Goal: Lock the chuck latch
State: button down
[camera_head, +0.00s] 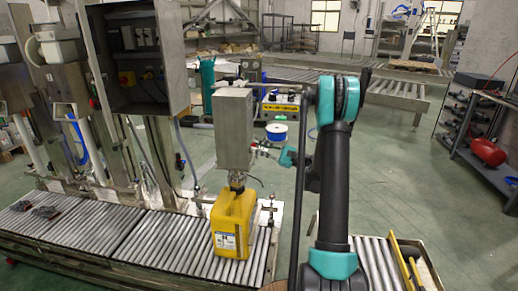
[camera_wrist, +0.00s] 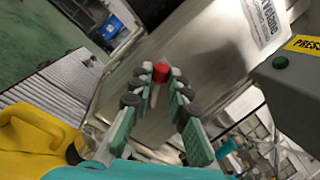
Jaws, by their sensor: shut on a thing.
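In the wrist view a small lever with a red knob (camera_wrist: 160,72) stands in front of a steel housing (camera_wrist: 205,75); it looks like the chuck latch. The fingertips of my gripper (camera_wrist: 158,84) are closed around the lever, with the red knob showing just beyond them. In the head view my gripper (camera_head: 262,149) reaches left to the lower right side of the steel housing (camera_head: 234,128).
The canister stands on a roller conveyor (camera_head: 125,240). A grey box with a green button (camera_wrist: 280,62) and a yellow label is close on the right in the wrist view. A control cabinet (camera_head: 133,55) stands left of the housing.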

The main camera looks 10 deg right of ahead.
jog(key=c, duration=1.4)
grip_release()
jog(key=shift+c, duration=0.2)
jog(key=shift+d, duration=0.15)
jog(key=v, duration=1.2)
